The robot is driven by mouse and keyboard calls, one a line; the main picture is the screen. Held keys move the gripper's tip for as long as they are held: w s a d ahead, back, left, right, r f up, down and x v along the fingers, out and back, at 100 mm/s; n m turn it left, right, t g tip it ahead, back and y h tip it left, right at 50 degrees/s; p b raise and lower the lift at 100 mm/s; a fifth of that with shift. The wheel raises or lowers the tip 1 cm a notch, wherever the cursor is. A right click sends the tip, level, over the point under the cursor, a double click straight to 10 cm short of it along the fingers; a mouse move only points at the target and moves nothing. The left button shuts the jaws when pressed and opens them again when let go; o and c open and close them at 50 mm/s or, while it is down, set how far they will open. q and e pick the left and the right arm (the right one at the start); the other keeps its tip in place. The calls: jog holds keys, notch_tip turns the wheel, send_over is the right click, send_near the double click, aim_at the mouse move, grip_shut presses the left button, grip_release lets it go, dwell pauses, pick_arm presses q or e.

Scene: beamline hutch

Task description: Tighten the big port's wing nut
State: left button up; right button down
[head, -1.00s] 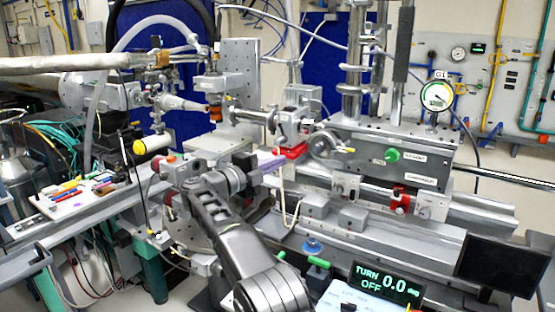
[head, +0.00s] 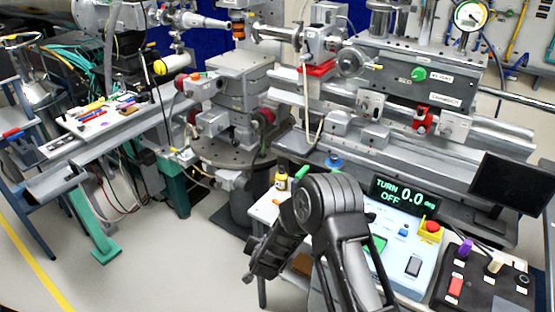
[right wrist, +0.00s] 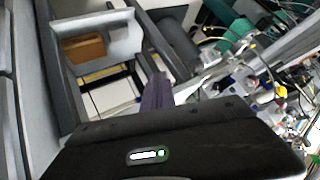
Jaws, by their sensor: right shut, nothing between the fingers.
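A display (head: 403,194) in the head view reads "TURN 0.0 deg OFF". The round metal port part (head: 350,62) with a small yellow-tipped piece sits at the left end of the grey chamber (head: 425,68). I cannot make out a wing nut at this size. A red clamp-like part (head: 422,120) is fixed below the chamber. My right arm is folded low at bottom centre in the head view, with its gripper not clearly visible. In the right wrist view, my right gripper's purple fingers (right wrist: 157,92) are together and empty, well away from the port. My left gripper is not in view.
A small table carries a control console (head: 405,240) with a red emergency button (head: 432,226) close to my right arm. A black control box (head: 482,282) and a dark monitor (head: 510,190) stand at right. A tool-covered board (head: 115,115) is at left. Open floor lies at lower left.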

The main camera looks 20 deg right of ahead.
jog(key=s+a+f+n+g+y, duration=0.2)
jog(key=s+a+f, duration=0.25)
jog(key=s, duration=0.45)
jog(key=s+a+f+n+g+y, duration=0.2)
jog(key=s+a+f, duration=0.25)
jog(key=s, duration=0.45)
jog(key=s+a+n+g+y, duration=0.1)
jog(key=s+a, duration=0.3)
jog(key=s, duration=0.5)
jog(key=s+a+r+n+g+y, duration=0.1)
jog(key=s+a+n+g+y, duration=0.1)
jog(key=s, duration=0.7)
jog(key=shift+s+a+r+g, duration=0.25)
jog(key=shift+a+g, duration=0.65)
jog(key=shift+a, duration=0.2)
